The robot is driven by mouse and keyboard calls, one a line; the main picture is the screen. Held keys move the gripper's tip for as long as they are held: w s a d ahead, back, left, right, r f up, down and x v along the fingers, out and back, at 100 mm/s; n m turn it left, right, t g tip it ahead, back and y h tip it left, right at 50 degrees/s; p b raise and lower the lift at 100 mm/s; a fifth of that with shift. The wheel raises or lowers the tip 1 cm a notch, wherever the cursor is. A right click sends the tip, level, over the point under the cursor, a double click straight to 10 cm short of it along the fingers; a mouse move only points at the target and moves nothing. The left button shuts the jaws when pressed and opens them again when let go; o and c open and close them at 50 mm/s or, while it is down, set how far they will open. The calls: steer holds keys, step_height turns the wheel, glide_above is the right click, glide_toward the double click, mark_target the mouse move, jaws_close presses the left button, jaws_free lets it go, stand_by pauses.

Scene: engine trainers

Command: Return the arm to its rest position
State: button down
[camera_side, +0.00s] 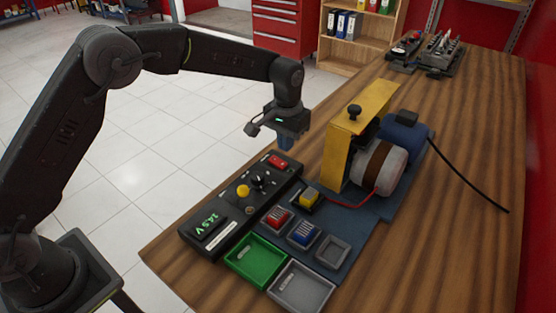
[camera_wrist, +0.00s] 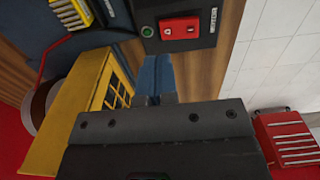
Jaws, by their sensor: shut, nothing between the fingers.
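My gripper (camera_side: 286,142) hangs in the air above the far end of the black control panel (camera_side: 215,222), with its blue fingers pointing down. The fingers are together and empty. In the wrist view my gripper (camera_wrist: 158,75) shows its blue fingers close together, with the red rocker switch (camera_wrist: 180,27) on the panel beyond them. The switch also shows in the side view (camera_side: 278,161). My arm reaches from the lower left across the top of the side view, and nothing touches the gripper.
The yellow bracket (camera_side: 345,135) and motor (camera_side: 378,165) stand right of my gripper. Red (camera_side: 277,217), blue (camera_side: 303,233) and yellow (camera_side: 309,199) blocks sit in holders. A green tray (camera_side: 256,260) and a grey tray (camera_side: 301,287) lie in front. Open floor lies left of the bench.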

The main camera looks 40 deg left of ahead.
steer(key=shift+r, duration=0.7)
steer(key=shift+r, duration=0.2)
steer(key=s+a+r+t, duration=0.1)
steer(key=s+a+r, duration=0.2)
steer(key=s+r, duration=0.4)
steer(key=s+a+r+t, duration=0.2)
steer(key=s+a+r, duration=0.1)
steer(key=s+r, duration=0.45)
steer(key=s+a+f+t, duration=0.1)
steer(key=s+a+t, duration=0.1)
steer(key=s, duration=1.6)
steer(key=shift+a+f+t, duration=0.2)
steer(key=shift+a+t, duration=0.1)
steer(key=shift+a, duration=0.5)
